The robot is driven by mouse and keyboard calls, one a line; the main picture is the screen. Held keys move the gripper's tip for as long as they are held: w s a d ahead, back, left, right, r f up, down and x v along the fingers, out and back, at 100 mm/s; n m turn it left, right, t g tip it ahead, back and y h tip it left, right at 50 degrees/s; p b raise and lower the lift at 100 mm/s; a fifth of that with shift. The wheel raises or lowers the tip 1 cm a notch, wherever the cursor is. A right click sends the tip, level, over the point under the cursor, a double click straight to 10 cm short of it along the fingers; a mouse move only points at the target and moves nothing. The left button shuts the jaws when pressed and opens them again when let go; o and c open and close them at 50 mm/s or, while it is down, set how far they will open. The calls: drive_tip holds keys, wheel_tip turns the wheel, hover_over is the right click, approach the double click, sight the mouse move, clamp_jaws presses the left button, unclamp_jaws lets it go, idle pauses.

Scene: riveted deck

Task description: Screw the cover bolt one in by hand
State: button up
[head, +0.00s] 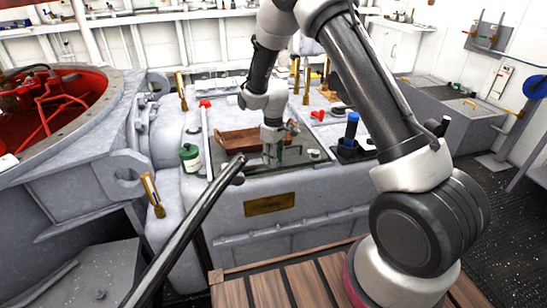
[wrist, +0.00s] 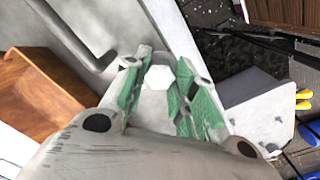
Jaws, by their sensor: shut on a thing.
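My gripper (head: 271,158) is over the grey work surface on top of the machine housing, pointing down, in the head view. In the wrist view, the green-padded fingers of my gripper (wrist: 158,92) stand on either side of a pale hexagonal bolt head (wrist: 158,77) and are shut on it. The bolt's shank and whatever lies under it are hidden. In the head view the bolt is too small to make out between the fingers.
A brown wooden tray (head: 236,140) lies just left of my gripper; it also shows in the wrist view (wrist: 38,90). A green bottle (head: 190,158) stands farther left. A black holder with a blue-handled tool (head: 352,128) stands right. A dark rail (head: 190,225) crosses the foreground.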

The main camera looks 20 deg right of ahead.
drive_tip(key=m, duration=0.4)
drive_tip(key=shift+w+r+m, duration=0.15)
drive_tip(key=shift+w+m, duration=0.05)
drive_tip(key=shift+m, duration=0.1)
drive_tip(key=m, duration=1)
drive_tip(key=shift+m, duration=0.4)
drive_tip(key=m, duration=0.4)
drive_tip(key=shift+m, duration=0.3)
drive_tip(key=m, duration=0.4)
drive_tip(key=shift+m, duration=0.3)
drive_tip(key=m, duration=0.5)
drive_tip(key=shift+s, duration=0.15)
drive_tip(key=m, duration=0.5)
drive_tip(key=shift+d, duration=0.1)
drive_tip(key=shift+s+m, duration=0.1)
drive_tip(key=shift+m, duration=2.1)
